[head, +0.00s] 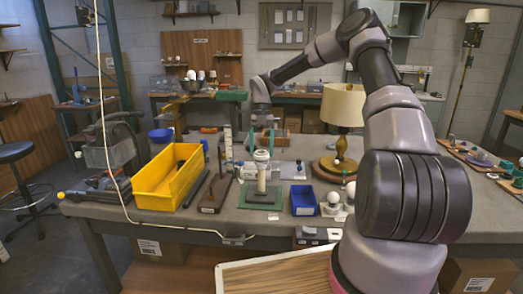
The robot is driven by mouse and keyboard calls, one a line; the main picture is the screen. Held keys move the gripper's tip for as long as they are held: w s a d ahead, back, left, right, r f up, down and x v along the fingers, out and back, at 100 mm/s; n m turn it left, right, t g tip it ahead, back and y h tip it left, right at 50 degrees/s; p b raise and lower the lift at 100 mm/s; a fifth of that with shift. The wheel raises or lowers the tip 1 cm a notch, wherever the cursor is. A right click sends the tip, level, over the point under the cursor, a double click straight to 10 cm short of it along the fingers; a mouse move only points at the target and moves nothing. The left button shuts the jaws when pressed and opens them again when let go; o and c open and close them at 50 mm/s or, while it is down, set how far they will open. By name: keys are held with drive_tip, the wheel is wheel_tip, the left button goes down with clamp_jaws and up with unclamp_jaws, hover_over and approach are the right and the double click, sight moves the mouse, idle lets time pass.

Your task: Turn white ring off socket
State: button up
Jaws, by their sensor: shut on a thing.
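A white socket (262,178) stands upright on a green square plate (259,199) in the middle of the workbench. A wider white ring (262,156) sits around its top. My gripper (262,142) points down from above, its fingers at the ring. It is shut on the white ring. The fingertips are small in this view, and the thread between ring and socket cannot be made out.
A yellow bin (168,178) stands left of the socket and a small blue bin (304,200) to its right, beside white bulbs (333,198). A lamp with a beige shade (343,105) stands behind at the right. The workbench (262,222) is partly clear in front.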

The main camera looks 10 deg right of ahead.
drive_tip(key=shift+r, duration=0.7)
idle(0.3)
drive_tip(key=shift+r, duration=1.6)
drive_tip(key=shift+r, duration=0.15)
drive_tip(key=shift+r, duration=1.85)
